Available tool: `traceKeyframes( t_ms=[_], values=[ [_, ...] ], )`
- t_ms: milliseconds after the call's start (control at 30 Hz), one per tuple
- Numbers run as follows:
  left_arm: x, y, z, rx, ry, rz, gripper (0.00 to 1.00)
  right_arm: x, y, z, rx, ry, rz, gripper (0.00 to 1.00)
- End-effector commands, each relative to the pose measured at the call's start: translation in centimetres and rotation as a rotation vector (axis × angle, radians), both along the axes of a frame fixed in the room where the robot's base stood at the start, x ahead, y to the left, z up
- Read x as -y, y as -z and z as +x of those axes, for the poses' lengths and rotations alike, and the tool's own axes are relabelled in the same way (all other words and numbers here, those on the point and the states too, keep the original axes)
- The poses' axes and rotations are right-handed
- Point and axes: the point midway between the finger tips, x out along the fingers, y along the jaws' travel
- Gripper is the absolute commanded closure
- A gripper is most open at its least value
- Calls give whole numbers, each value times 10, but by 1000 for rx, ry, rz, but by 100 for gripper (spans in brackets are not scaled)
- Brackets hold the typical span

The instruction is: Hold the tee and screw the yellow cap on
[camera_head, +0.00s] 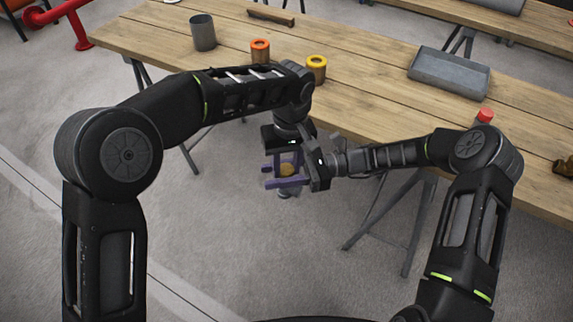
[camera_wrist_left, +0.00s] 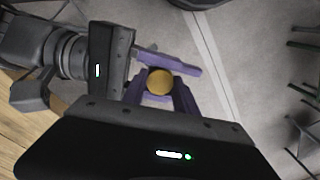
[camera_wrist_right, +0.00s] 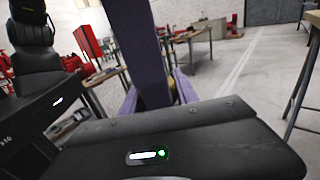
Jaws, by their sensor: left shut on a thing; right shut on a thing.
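The yellow cap (camera_head: 287,170) shows as a dull golden round piece between purple fingers, off the table's front edge. It also shows from above in the left wrist view (camera_wrist_left: 160,82). My left gripper (camera_head: 287,167) points down from above and is shut on the cap. My right gripper (camera_head: 282,176) reaches in from the right, its fingers crossing the left ones, and is shut on the tee. A small grey part of the tee (camera_head: 287,193) shows below the fingers; the rest is hidden. I cannot tell how far the cap sits on the tee.
The wooden table (camera_head: 375,95) holds a grey cup (camera_head: 203,32), an orange-rimmed ring (camera_head: 260,50), a yellow-rimmed ring (camera_head: 316,68), a grey tray (camera_head: 448,75) and a red-topped piece (camera_head: 485,116). Both grippers are close together, over open floor.

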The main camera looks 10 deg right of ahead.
Motion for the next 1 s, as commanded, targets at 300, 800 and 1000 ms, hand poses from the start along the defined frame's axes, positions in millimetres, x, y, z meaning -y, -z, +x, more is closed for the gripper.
traceKeyframes(
  t_ms=[300, 800, 1000],
  values=[
    [0, 0, 0, -2, 48, -1, 100, -1, -1, 0, 1, -1, 2, 100],
    [1, 0, 0, -12, 292, 1, 62, 0, -1, 0, 1, -1, 2, 100],
    [0, 0, 0, -12, 291, 2, 46, 0, -1, 0, 1, -1, 2, 100]
  ],
)
